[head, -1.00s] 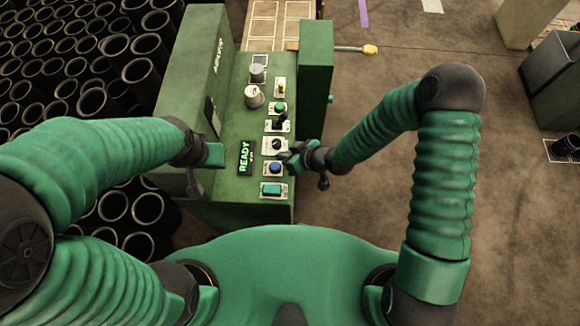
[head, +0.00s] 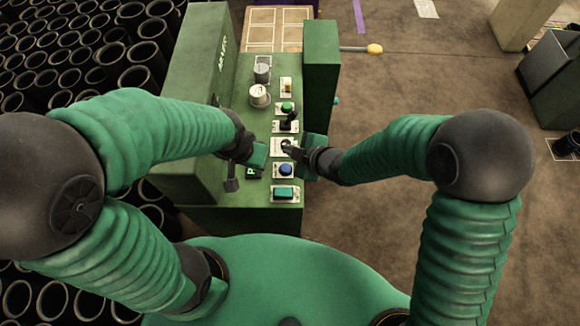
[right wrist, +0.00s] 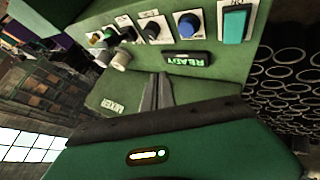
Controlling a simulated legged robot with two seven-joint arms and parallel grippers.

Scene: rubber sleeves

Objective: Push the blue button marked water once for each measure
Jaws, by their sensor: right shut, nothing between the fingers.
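The blue button (head: 286,169) is a round cap on a light plate on the green machine's panel. It also shows in the right wrist view (right wrist: 188,23); no readable word shows on it. My right gripper (head: 289,147) is shut and empty, over the plate of the black dial just above the blue button in the head view. In the right wrist view its fingers (right wrist: 157,92) lie together, apart from the button. My left gripper (head: 250,163) is left of the button, over the display; its jaw opening cannot be made out.
The READY display (right wrist: 186,60) is lit, mostly covered in the head view. A teal rectangular button (head: 284,194) sits below the blue one. Above are a black lever (head: 288,125), a green button (head: 287,107) and knobs. A tall green housing (head: 321,75) stands at the panel's right.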

